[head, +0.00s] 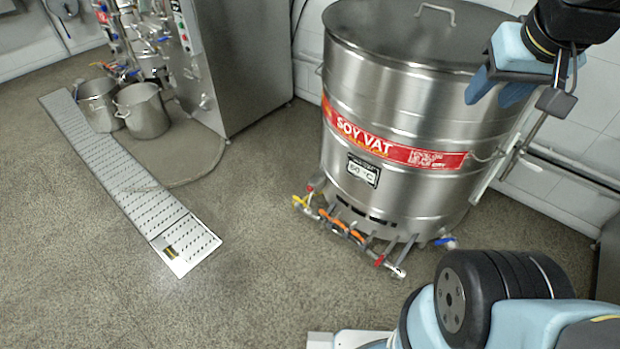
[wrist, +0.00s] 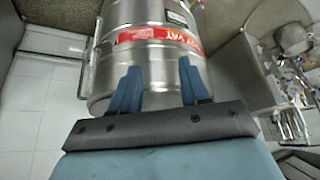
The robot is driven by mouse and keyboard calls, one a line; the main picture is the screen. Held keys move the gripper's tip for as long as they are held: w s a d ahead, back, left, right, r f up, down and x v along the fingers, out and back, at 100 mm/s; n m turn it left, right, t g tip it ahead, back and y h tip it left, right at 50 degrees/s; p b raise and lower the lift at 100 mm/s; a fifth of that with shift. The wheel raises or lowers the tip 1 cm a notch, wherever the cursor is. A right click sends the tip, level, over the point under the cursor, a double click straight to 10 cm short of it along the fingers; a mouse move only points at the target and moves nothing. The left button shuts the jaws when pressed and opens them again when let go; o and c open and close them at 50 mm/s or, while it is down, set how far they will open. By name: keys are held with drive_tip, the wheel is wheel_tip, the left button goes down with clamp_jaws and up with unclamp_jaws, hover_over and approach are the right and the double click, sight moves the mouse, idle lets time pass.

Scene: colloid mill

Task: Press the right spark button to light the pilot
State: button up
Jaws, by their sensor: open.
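The steel soy vat (head: 400,190) stands on the floor at the right of the head view, with a red label band. Below it runs a burner manifold (head: 350,232) with yellow, orange and red handles. I cannot make out the right spark button among these small parts. My gripper (head: 500,92) is raised in front of the vat's upper right side, its blue fingers apart and empty. In the wrist view my gripper (wrist: 158,88) is open with its two fingers apart, and the vat (wrist: 150,75) lies beyond them. The burner is not clear in the wrist view.
A perforated drain channel (head: 140,190) runs along the floor at the left. Two steel pots (head: 143,112) stand beside it, with a hose nearby. A steel cabinet (head: 245,60) stands left of the vat. The floor (head: 260,290) before the vat is clear.

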clamp_jaws()
idle(1.3)
